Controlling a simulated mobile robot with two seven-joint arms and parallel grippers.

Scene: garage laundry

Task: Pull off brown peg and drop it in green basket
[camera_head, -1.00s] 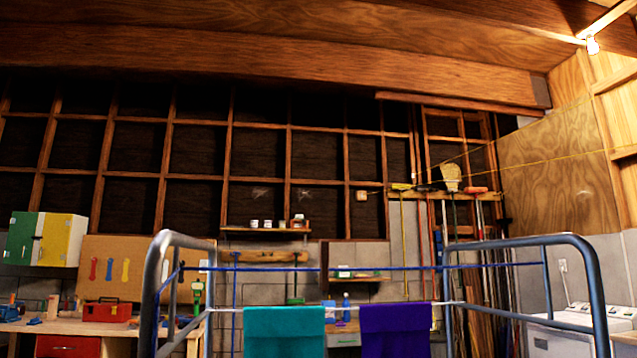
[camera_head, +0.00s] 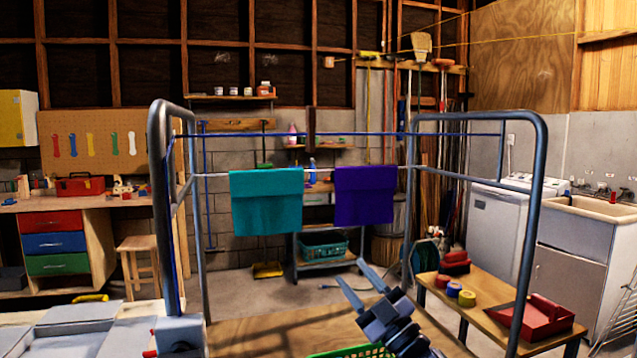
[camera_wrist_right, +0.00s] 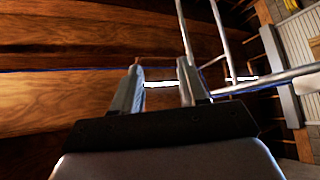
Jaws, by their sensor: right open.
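My right gripper (camera_head: 352,281) is open, its two fingers pointing up and left below the hanging cloths. In the right wrist view the open fingers (camera_wrist_right: 161,80) show with a pale rod visible between them. A teal cloth (camera_head: 266,202) and a purple cloth (camera_head: 364,195) hang from the rack's line.
The grey tube rack (camera_head: 532,200) frames the cloths, with metal posts on both sides. A low wooden bench (camera_head: 494,325) at right holds tape rolls and a red tray (camera_head: 535,318). Another green basket (camera_head: 325,250) sits on a back shelf.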

